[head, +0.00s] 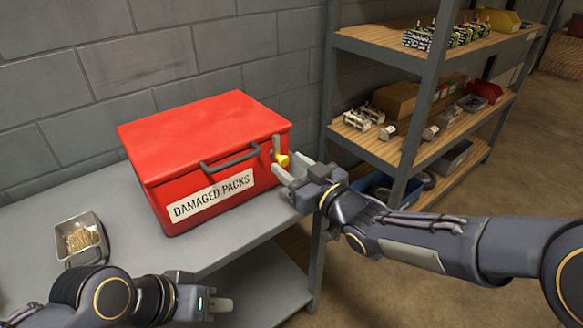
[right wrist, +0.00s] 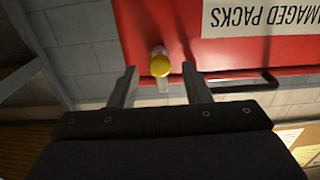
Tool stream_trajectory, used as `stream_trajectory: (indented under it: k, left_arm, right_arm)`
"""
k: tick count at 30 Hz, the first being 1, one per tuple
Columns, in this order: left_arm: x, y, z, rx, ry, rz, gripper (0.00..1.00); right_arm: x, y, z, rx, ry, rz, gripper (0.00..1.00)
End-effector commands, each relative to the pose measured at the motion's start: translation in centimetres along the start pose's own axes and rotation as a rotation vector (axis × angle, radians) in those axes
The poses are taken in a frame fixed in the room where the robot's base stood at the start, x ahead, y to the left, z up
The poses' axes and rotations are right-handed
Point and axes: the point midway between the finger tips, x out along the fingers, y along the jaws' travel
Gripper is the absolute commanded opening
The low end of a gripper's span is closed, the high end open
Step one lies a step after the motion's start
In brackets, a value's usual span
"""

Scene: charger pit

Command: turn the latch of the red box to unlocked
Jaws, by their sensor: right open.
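The red box (head: 208,150) labelled "DAMAGED PACKS" sits on a grey bench, its lid down. Its latch (head: 279,152), a short lever with a yellow knob, is on the front face at the right end. My right gripper (head: 290,170) is in front of the latch. In the right wrist view the gripper (right wrist: 161,88) is open, and the yellow knob of the latch (right wrist: 160,66) is between the fingers, with visible gaps on both sides. My left gripper (head: 215,304) is low in front of the bench, away from the box; its finger gap is not clear.
A dark handle (head: 229,161) sticks out from the box front, left of the latch. A small metal tray (head: 62,243) with tan contents is on the bench (head: 205,250) at left. A loaded shelf rack (head: 425,110) stands close on the right.

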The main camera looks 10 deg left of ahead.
Motion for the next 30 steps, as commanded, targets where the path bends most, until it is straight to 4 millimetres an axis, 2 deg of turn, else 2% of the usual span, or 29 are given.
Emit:
stream_trajectory:
  k: [3, 11, 18, 21, 30]
  left_arm:
    - [0.10, -0.04, 0.06, 0.000, 0.000, 0.000, 0.30]
    - [0.09, -0.04, 0.06, 0.000, 0.000, 0.000, 0.30]
    - [0.09, -0.04, 0.06, 0.000, 0.000, 0.000, 0.30]
    - [0.09, -0.04, 0.06, 0.000, 0.000, 0.000, 0.30]
    - [0.13, -0.05, 0.07, 0.000, 0.000, 0.000, 0.30]
  right_arm:
    - [0.64, 0.00, 0.05, 0.001, 0.000, 0.000, 0.44]
    - [0.70, 0.03, -0.01, 0.001, 0.000, 0.001, 0.42]
    - [0.68, 0.04, 0.00, 0.001, 0.000, 0.001, 0.11]
    - [0.67, 0.04, 0.00, 0.001, 0.000, 0.001, 0.01]
    - [0.66, 0.10, 0.02, 0.047, 0.000, 0.002, 0.01]
